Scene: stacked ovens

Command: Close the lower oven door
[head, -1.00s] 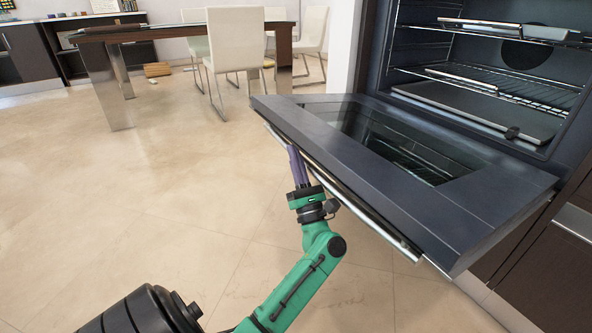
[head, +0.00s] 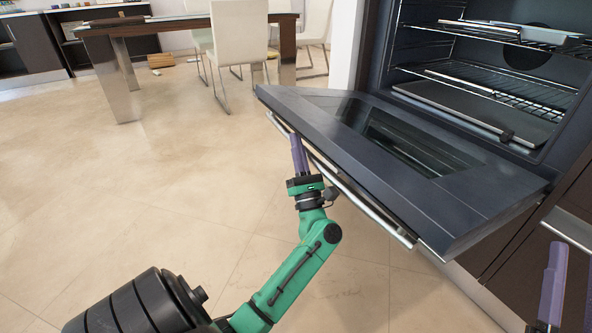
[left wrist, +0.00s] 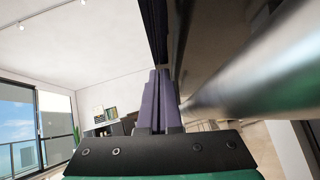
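The lower oven door (head: 470,200) hangs open, sloping outward from the oven (head: 575,125) with its outer edge tipped up somewhat. Its long metal handle (head: 365,205) runs along the outer face. My left gripper (head: 297,140) is at the door's outer side, close to the far part of the handle. In the left wrist view its purple fingers (left wrist: 160,90) are together with nothing seen between them, and the handle (left wrist: 250,85) passes to their right. Contact is unclear. My right gripper (head: 572,250) is at the lower right edge, its fingers apart and empty, partly cut off.
Inside the oven are wire racks (head: 500,90) and a tray (head: 455,105). Dark cabinet fronts (head: 535,260) stand below the oven. A table (head: 170,27) and white chairs (head: 240,32) are far back. The tiled floor at left is clear.

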